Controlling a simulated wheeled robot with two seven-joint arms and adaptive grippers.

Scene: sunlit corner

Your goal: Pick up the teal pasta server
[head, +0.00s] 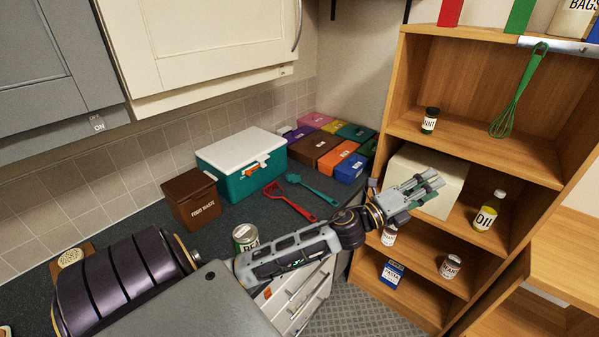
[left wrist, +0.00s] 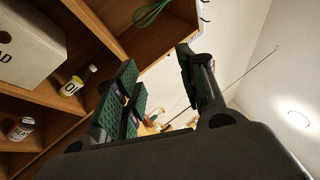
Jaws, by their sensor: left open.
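The teal pasta server (head: 312,188) lies on the dark counter in the head view, in front of the stacked colored boxes. It is beside a red slotted utensil (head: 288,201) and to the right of the teal cool box. My left gripper (head: 428,189) is to the right of the pasta server, in front of the wooden shelf and apart from the server. It is open and empty; its spread fingers also show in the left wrist view (left wrist: 158,88). The pasta server does not show in the left wrist view. My right gripper is not in view.
A teal box with a white lid (head: 240,165) and a brown food waste bin (head: 190,198) stand on the counter. A green-labelled can (head: 245,236) is near my arm. The wooden shelf (head: 470,148) holds a cream bread box (head: 404,169), an oil bottle (head: 488,211) and a green whisk (head: 511,100).

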